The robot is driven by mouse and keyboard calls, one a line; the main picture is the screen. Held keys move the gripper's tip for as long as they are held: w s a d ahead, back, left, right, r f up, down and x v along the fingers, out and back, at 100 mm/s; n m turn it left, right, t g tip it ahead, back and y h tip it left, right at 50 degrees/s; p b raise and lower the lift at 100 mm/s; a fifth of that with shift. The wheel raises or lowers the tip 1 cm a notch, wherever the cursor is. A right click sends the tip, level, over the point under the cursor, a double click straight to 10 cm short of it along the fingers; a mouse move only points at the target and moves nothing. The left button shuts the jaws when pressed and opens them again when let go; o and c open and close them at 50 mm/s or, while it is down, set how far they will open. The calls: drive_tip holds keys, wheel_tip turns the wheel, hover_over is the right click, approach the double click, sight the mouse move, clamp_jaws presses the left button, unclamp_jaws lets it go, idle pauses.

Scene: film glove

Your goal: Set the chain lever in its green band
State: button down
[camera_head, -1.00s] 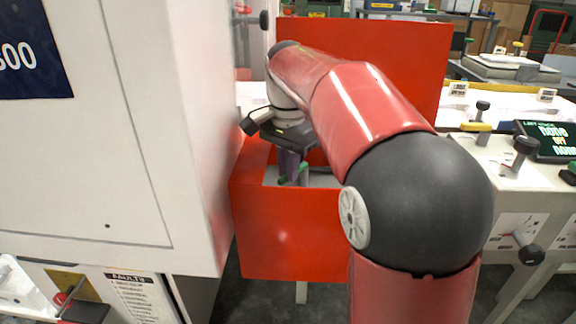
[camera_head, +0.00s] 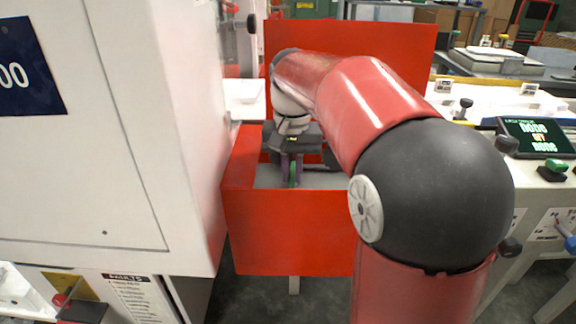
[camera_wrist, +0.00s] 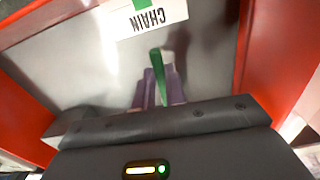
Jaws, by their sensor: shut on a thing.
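The chain lever (camera_wrist: 158,75) shows as a green bar between the purple fingers of my gripper (camera_wrist: 160,86) in the wrist view. My gripper is shut on it. In the head view my gripper (camera_head: 291,170) is inside the red box, with the green lever (camera_head: 293,176) partly hidden by the fingers. The white CHAIN label (camera_wrist: 148,18) reads upside down in the wrist view, on the grey panel ahead of the fingers. A green patch (camera_wrist: 115,4), perhaps the green band, is cut by the top edge there. The lever's base is hidden.
The red box (camera_head: 290,230) has side walls close around my gripper and a tall red back panel (camera_head: 350,45). A large white cabinet (camera_head: 120,150) stands close on the left. A white bench with knobs and a display (camera_head: 537,138) stands on the right.

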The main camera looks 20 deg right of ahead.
sight(293, 177)
drive_tip(key=shift+d+n, duration=0.15)
drive_tip(key=shift+n, duration=0.15)
drive_tip(key=c, duration=1.4)
unclamp_jaws()
drive_tip(key=shift+c, duration=0.2)
drive_tip(key=shift+r, duration=0.1)
wheel_tip(293, 177, up, 8)
drive_tip(key=shift+f+p, duration=0.2)
drive_tip(key=shift+p, duration=0.55)
